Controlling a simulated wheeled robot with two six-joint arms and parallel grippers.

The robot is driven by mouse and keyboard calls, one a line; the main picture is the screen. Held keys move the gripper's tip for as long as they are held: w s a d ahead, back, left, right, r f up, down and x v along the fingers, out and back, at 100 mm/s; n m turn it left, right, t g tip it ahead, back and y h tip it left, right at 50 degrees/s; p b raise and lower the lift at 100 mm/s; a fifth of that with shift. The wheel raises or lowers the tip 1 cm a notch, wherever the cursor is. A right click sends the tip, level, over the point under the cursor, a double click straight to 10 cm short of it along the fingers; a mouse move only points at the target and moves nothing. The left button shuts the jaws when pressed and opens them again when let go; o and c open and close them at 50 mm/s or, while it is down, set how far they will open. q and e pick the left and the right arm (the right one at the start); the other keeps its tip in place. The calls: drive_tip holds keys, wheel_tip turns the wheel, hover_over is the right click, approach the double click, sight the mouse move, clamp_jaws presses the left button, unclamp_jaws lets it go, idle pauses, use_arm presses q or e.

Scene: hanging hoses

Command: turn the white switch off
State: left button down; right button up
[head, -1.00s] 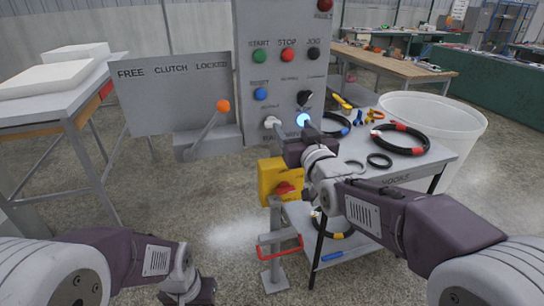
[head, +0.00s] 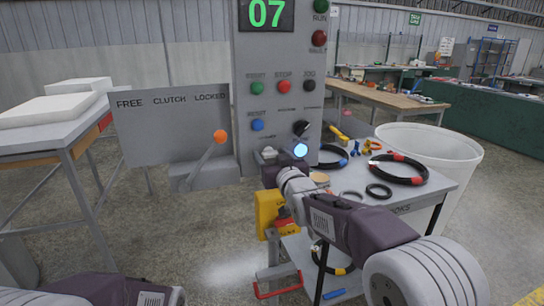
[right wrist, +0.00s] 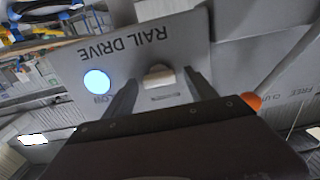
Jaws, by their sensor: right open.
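The white switch (head: 268,153) sits low on the grey control panel (head: 245,100), left of a glowing pale-blue lamp (head: 300,150). In the right wrist view the white switch (right wrist: 158,76) shows as a stubby off-white knob under the words RAIL DRIVE. The lit lamp (right wrist: 97,81) is beside it. My right gripper (right wrist: 164,92) is open. Its two fingers reach toward the panel on either side of the switch, with visible gaps to it. In the head view my right gripper (head: 274,165) partly covers the switch's lower area. My left gripper is out of frame.
A lever with an orange knob (head: 220,137) stands left of the switch. A yellow box (head: 267,212) on a post is below my right gripper. A small table (head: 446,183) with hoses and tools, and a white bin (head: 450,150), stand right.

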drive_tip(key=c, duration=1.4)
drive_tip(key=n+b, duration=0.1)
drive_tip(key=n, duration=0.3)
drive_tip(key=shift+f, duration=0.1)
drive_tip(key=n+b, duration=0.1)
drive_tip(key=n, duration=0.3)
drive_tip(key=shift+a+n, duration=0.1)
drive_tip(key=shift+n, duration=0.2)
drive_tip(key=n+b, duration=0.1)
drive_tip(key=n, duration=0.3)
drive_tip(key=shift+s, duration=0.1)
drive_tip(key=shift+f+n, duration=0.1)
drive_tip(key=shift+n, duration=2.6)
